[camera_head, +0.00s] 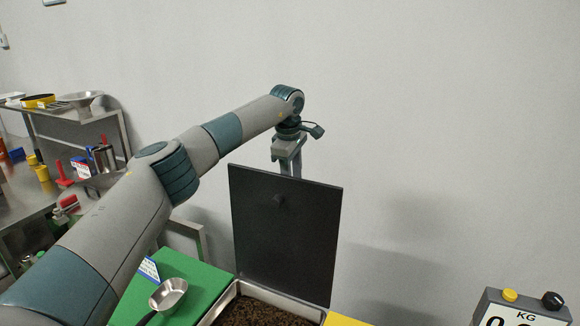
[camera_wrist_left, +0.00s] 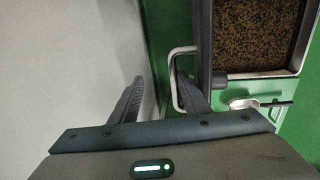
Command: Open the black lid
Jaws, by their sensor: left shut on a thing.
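The black lid (camera_head: 285,235) stands upright at the back of the metal tea container (camera_head: 232,298), its broad face towards the head camera. The lid shows there edge-on as a dark strip (camera_wrist_left: 205,40). Brown tea (camera_head: 262,314) fills the open container. My right gripper is not in view.
A metal scoop (camera_head: 168,294) lies on the green surface (camera_head: 192,270) left of the container. A scale display (camera_head: 520,312) stands at the lower right. A shelf (camera_head: 70,118) with tools is at far left.

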